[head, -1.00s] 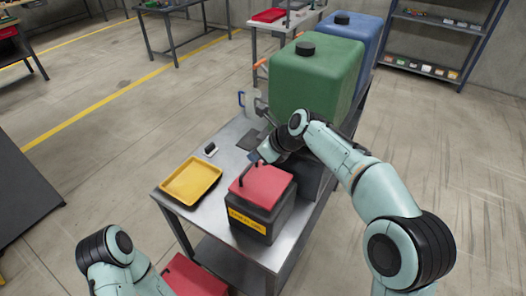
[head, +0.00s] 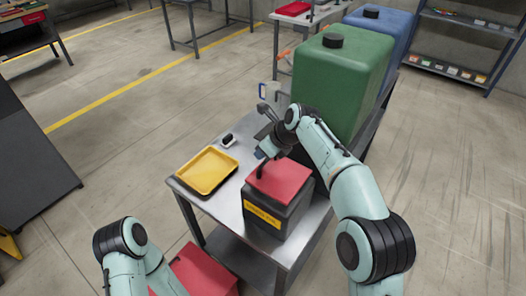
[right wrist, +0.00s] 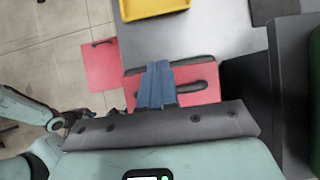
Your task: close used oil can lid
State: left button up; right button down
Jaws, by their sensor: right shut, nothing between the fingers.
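The used oil can (head: 291,217) is a dark grey box with a yellow label, standing on the near end of the metal table. Its red lid (head: 283,183) lies down flat over the top, with no gap that I can make out. In the right wrist view the lid (right wrist: 200,67) shows a black handle beside the fingers. My right gripper (head: 264,158) is at the lid's far left edge, and its blue fingers (right wrist: 155,88) are shut and empty over the lid. Whether they touch it I cannot tell. My left arm is at lower left; its gripper is out of view.
A yellow tray (head: 207,171) lies left of the can on the table (head: 233,203). A small black-and-white item (head: 228,140) is behind it. A large green canister (head: 340,85) and a blue one stand behind the right arm. A red box (head: 205,270) is low in front.

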jog(key=shift+r, duration=0.1)
pick_arm(q)
jog(key=shift+w+r+p, duration=0.55)
jog(key=shift+w+r, duration=0.2)
pick_arm(e)
jog(key=v, duration=1.3)
jog(key=shift+d, duration=0.15)
pick_arm(q)
jog(key=shift+d, duration=0.1)
